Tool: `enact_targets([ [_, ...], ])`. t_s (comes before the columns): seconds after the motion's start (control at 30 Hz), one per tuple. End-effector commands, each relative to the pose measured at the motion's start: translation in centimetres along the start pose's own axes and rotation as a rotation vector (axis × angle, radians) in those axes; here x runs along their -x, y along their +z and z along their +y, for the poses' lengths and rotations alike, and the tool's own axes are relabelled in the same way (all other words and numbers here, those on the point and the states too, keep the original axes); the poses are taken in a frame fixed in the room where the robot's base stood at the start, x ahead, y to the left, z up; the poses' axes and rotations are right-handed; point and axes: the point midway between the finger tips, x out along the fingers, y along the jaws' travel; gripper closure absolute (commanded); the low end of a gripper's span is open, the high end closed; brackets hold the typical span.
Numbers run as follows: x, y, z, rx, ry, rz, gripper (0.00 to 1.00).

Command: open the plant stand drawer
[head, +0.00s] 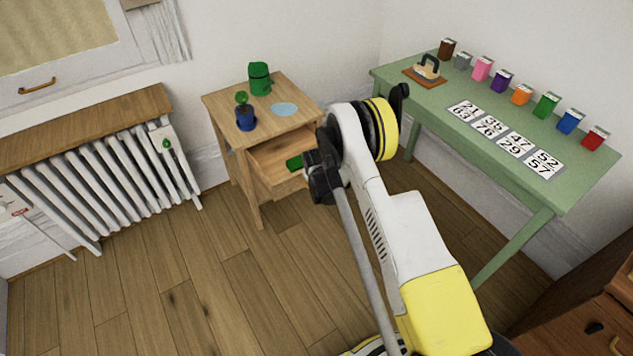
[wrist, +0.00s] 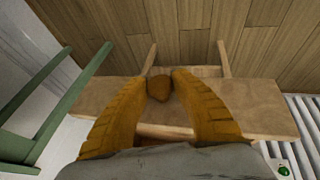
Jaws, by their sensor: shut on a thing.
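The wooden plant stand (head: 220,106) stands by the back wall in the head view. Its drawer (head: 268,160) is pulled partly out, and a green thing (head: 294,163) lies inside. My gripper (head: 318,178) is at the drawer's front, and my arm hides part of that front. In the wrist view my orange fingers (wrist: 160,84) are shut on a round brown knob (wrist: 159,90), one finger on each side. The wooden drawer front (wrist: 250,105) stretches behind them. The fingertips are hidden in the head view.
On the stand are a blue-potted plant (head: 245,120), a green pot (head: 260,78) and a pale blue disc (head: 284,109). A green table (head: 430,95) with an iron, cards and several small boxes is at right. A radiator (head: 100,180) is at left. Floor before the stand is clear.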

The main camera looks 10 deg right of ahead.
Motion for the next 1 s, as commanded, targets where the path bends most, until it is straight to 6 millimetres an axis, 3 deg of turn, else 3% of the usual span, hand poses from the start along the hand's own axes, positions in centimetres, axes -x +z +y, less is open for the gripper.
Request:
enact_targets([
  [0.3, 0.0, 0.0, 0.0, 0.000, 0.000, -0.001, 1.00],
  [0.33, 0.0, 0.0, 0.0, 0.000, 0.000, 0.000, 0.65],
  [0.4, 0.0, 0.0, 0.0, 0.000, 0.000, 0.000, 0.47],
  [0.77, 0.4, 0.0, 0.0, 0.000, 0.000, 0.000, 0.47],
  [1.0, 4.5, -0.1, 0.0, 0.001, 0.000, 0.001, 0.47],
])
